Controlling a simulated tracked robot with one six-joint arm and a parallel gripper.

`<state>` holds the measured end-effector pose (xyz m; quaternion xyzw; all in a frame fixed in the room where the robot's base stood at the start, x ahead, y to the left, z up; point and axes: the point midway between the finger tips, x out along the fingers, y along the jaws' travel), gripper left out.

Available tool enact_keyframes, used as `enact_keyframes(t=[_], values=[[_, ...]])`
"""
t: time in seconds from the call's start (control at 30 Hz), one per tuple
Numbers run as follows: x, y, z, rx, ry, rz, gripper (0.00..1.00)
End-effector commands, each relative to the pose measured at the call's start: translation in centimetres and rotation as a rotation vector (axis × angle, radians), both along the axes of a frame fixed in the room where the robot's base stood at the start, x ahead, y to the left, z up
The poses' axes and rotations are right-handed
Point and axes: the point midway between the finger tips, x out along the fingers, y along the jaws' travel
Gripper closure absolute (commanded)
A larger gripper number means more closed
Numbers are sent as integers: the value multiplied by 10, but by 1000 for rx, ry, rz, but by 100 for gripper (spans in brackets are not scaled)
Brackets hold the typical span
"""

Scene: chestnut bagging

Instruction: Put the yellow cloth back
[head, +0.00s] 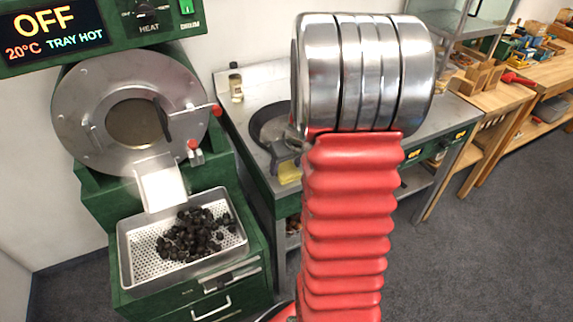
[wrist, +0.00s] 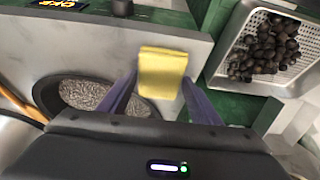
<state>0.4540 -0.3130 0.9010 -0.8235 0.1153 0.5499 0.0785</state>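The yellow cloth (wrist: 162,75) shows between the two fingers of my gripper (wrist: 160,80) in the wrist view. The fingers stand apart, one at each side edge of the cloth; I cannot tell whether they press on it. In the head view the cloth (head: 289,173) shows just under my gripper (head: 286,153), near the front left corner of the metal counter (head: 250,127). I cannot tell whether it rests on the counter or hangs just above it. My red arm hides part of the counter there.
A round dark pan (wrist: 75,92) is set in the counter beside the cloth. A perforated tray (head: 128,262) with dark chestnuts (head: 195,234) stands below the roaster drum (head: 85,105). A small jar (head: 236,87) is at the counter's back left. Wooden benches (head: 485,95) stand at right.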

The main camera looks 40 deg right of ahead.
Motion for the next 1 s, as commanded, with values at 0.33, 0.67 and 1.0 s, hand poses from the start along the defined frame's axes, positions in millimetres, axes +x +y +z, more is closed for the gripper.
enact_keyframes(t=[0.33,0.67,1.0], values=[[0,0,0,0,0,1,24],[-2,1,7,-1,-1,2,24],[-16,5,43,-2,-2,1,24]])
